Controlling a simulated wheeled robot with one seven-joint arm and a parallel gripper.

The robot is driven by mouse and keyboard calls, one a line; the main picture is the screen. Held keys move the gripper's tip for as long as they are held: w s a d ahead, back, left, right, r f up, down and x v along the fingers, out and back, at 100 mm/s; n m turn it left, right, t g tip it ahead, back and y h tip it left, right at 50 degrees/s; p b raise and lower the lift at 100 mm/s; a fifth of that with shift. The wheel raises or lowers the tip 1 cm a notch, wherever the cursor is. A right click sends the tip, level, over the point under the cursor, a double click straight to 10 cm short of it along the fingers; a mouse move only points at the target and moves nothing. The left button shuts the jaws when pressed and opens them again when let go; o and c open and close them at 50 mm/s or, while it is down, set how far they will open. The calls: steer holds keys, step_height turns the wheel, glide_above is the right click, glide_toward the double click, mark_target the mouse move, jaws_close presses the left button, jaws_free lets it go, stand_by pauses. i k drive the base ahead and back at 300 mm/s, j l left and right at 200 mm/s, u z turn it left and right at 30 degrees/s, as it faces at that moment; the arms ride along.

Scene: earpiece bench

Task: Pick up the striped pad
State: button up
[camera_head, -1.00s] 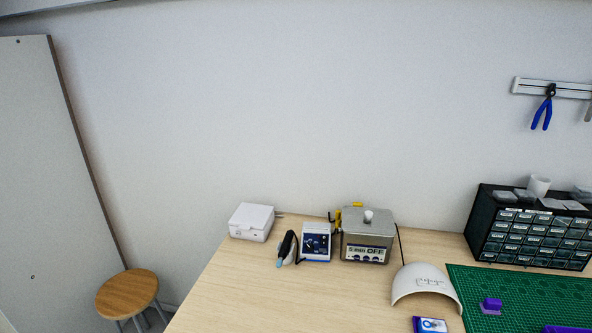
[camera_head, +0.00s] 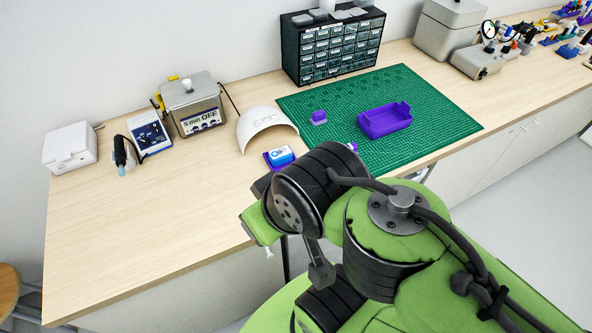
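No pad with clear stripes can be made out. A small two-tone purple block (camera_head: 318,118) sits on the green cutting mat, darker on top and paler below; at this size I cannot tell whether it is the striped pad. A blue and white item (camera_head: 281,155) lies on a purple base at the mat's left front, partly behind my arm. My green and black arm fills the lower middle and right of the view, in front of the bench. My gripper cannot be made out.
An open purple tray (camera_head: 386,121) lies on the green mat (camera_head: 440,122). A white curved shell (camera_head: 266,122), a metal tank (camera_head: 193,103) and a drawer cabinet (camera_head: 333,48) stand around it. The wooden bench (camera_head: 150,215) is clear at front left.

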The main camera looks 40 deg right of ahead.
mark_target(353, 146)
steer(key=k+l+z, duration=0.15)
steer(key=z, duration=1.35)
